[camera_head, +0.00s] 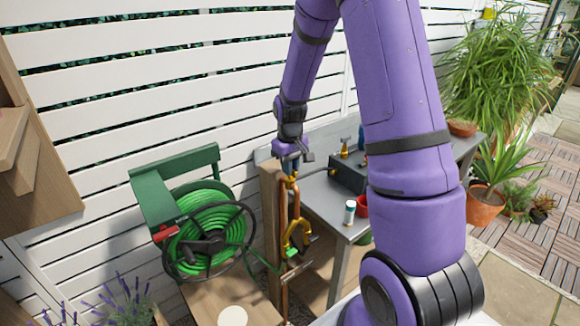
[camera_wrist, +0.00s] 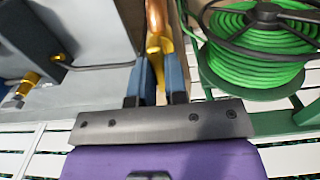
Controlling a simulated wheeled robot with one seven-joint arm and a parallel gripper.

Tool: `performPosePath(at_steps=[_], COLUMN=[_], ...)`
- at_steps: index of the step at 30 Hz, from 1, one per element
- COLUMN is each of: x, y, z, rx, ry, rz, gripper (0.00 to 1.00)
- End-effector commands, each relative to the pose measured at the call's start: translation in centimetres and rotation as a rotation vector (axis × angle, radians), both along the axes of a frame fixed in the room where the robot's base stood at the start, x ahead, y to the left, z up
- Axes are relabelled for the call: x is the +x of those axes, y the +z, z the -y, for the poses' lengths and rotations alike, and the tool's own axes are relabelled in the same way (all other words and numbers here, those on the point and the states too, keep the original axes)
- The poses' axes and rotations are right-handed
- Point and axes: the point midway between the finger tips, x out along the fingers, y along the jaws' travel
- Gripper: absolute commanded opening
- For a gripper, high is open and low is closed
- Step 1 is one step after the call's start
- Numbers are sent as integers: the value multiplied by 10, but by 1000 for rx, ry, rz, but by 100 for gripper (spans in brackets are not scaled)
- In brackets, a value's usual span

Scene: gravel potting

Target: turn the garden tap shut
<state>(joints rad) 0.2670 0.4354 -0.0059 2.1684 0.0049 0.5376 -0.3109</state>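The brass garden tap (camera_head: 290,179) sits at the top of an upright copper pipe (camera_head: 284,222) beside a wooden post. In the wrist view the tap's brass part (camera_wrist: 159,46) lies between my two blue fingers. My gripper (camera_head: 289,163) is at the top of the tap, pointing down. In the wrist view my gripper (camera_wrist: 160,72) has its fingers close together on both sides of the brass, with little gap visible. The fingers hide part of the handle, so its exact turn angle is unclear.
A green hose reel (camera_head: 208,240) stands just left of the pipe. A slatted white fence (camera_head: 110,110) is behind.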

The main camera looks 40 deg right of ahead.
Motion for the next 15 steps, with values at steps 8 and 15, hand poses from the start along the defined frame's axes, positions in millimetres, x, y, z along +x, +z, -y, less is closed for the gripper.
performPosePath(at_steps=[8, 15], x=[0, 0], y=[0, 0], z=[0, 0], rx=[0, -1], ry=[-15, -111], rz=[0, 0], gripper=[0, 0])
